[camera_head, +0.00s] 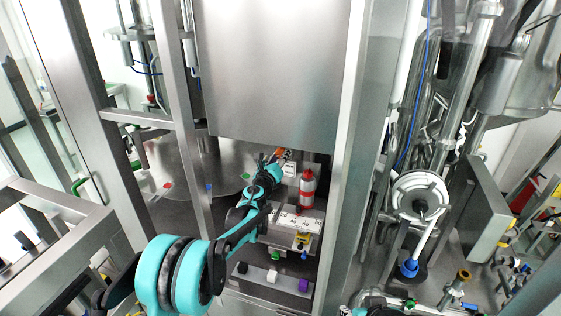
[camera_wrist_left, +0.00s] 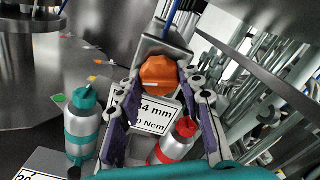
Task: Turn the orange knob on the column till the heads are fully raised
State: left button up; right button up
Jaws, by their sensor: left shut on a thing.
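The orange knob (camera_wrist_left: 160,75) sits in the middle of the left wrist view, on a metal column bracket (camera_wrist_left: 158,50). In the head view a small part of the orange knob (camera_head: 287,153) shows just past my left gripper (camera_head: 279,158). My left gripper (camera_wrist_left: 161,86) has its fingers on both sides of the knob and is shut on it. The far side of the knob is hidden. The heads cannot be made out clearly in these views. My right gripper cannot be made out in the head view.
A teal-capped bottle (camera_wrist_left: 84,125) shows in the wrist view. A steel frame post (camera_head: 345,150) rises on the right.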

pick_arm(q)
jog(key=n+b, duration=0.2)
jog(key=n, duration=0.1)
jog(key=shift+f+n, duration=0.1)
jog(key=shift+n, duration=0.3)
jog(key=n+b, duration=0.2)
jog(key=n, duration=0.1)
jog(key=shift+n, duration=0.3)
jog(key=n+b, duration=0.1)
jog(key=n, duration=0.2)
jog(key=shift+n+b, duration=0.65)
jog(key=shift+n, duration=1.15)
jog(key=o, duration=1.2)
jog(key=shift+c, duration=0.2)
jog(key=shift+s+r, duration=0.1)
jog(key=shift+r, duration=0.1)
jog(key=v, duration=1.2)
